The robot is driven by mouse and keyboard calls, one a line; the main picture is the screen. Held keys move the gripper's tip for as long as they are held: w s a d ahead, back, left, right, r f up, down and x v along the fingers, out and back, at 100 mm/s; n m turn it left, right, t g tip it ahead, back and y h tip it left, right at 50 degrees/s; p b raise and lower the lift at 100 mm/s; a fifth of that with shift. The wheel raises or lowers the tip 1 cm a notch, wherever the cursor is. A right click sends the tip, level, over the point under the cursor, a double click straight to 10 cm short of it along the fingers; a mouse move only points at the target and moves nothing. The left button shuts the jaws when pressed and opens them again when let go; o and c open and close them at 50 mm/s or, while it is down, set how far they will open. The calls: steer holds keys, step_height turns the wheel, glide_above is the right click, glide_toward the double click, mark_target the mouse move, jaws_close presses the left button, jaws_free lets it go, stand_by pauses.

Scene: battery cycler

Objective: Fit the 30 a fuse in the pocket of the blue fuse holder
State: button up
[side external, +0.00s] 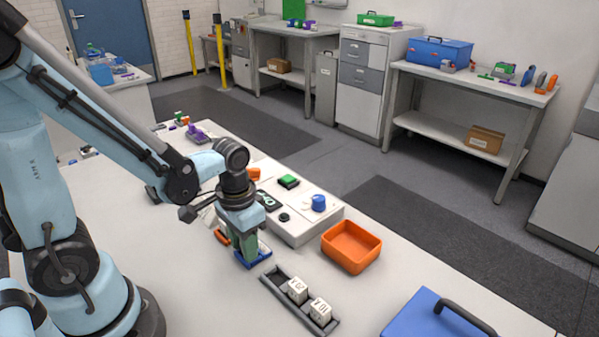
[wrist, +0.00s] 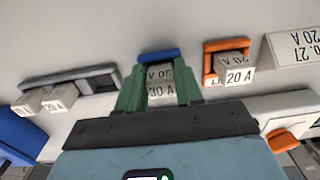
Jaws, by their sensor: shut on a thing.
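My gripper (wrist: 160,92) has its green fingers closed on the sides of a white block, the 30 A fuse (wrist: 161,90), in the wrist view. The blue fuse holder (wrist: 158,54) shows just beyond the fuse, between the fingertips. In the side view, my gripper (side external: 246,252) points down at the blue holder (side external: 256,262) on the table. The fuse is hidden there by the fingers. The fuse lines up with the holder, but I cannot tell how deep it sits, as the pocket is covered.
A grey rack (side external: 272,283) holds two white fuses (side external: 320,312), with an empty slot at its far end. An orange holder (wrist: 228,44) with a 20 A fuse (wrist: 236,75) stands close beside the blue one. An orange bin (side external: 351,247) and blue toolbox (side external: 430,318) stand to the right.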

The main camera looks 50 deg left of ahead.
steer(key=shift+f, duration=0.1)
steer(key=o, duration=1.1)
steer(key=w+r+t, duration=0.1)
steer(key=r+t, duration=0.1)
steer(key=r, duration=0.2)
steer(key=w+r+t, duration=0.1)
steer(key=r+t, duration=0.1)
steer(key=r, duration=0.2)
steer(key=w+r+t, duration=0.1)
steer(key=r+t, duration=0.2)
steer(key=r, duration=0.1)
steer(key=shift+d+r, duration=0.15)
steer(key=shift+d, duration=0.1)
